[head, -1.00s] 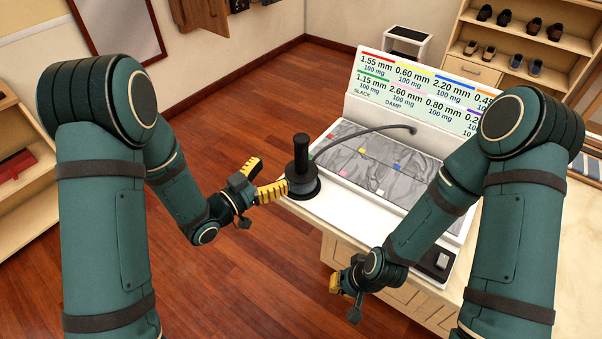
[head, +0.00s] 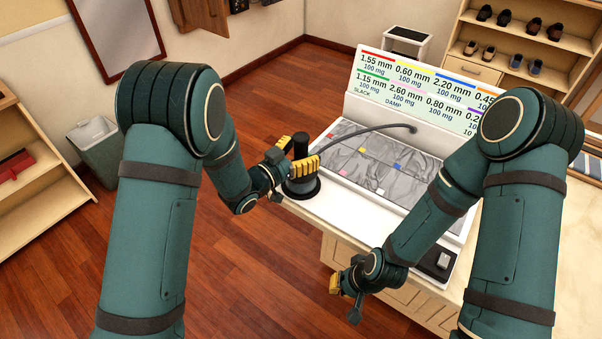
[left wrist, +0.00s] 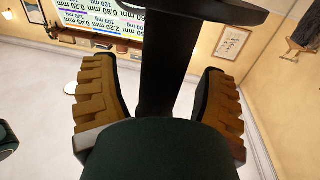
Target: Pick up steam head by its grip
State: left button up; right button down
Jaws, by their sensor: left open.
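The steam head (head: 302,184) is black, with a round base and an upright post-like grip (head: 300,146). It stands at the left end of the white steaming unit. My left gripper (head: 296,160) is open, with its yellow-padded fingers on either side of the grip. In the left wrist view the dark grip (left wrist: 165,75) stands between the two fingers, with gaps visible on both sides. My right gripper (head: 342,285) is low in front of the counter, away from the steam head; its jaw opening is not clear.
The white unit (head: 322,205) has a grey cloth panel (head: 375,170) with coloured marks and a label board (head: 420,88) behind. A dark hose (head: 370,127) arches over the cloth. A bin (head: 95,150) and shelves stand at the left. Floor is free left of the counter.

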pick_arm(q)
grip_shut()
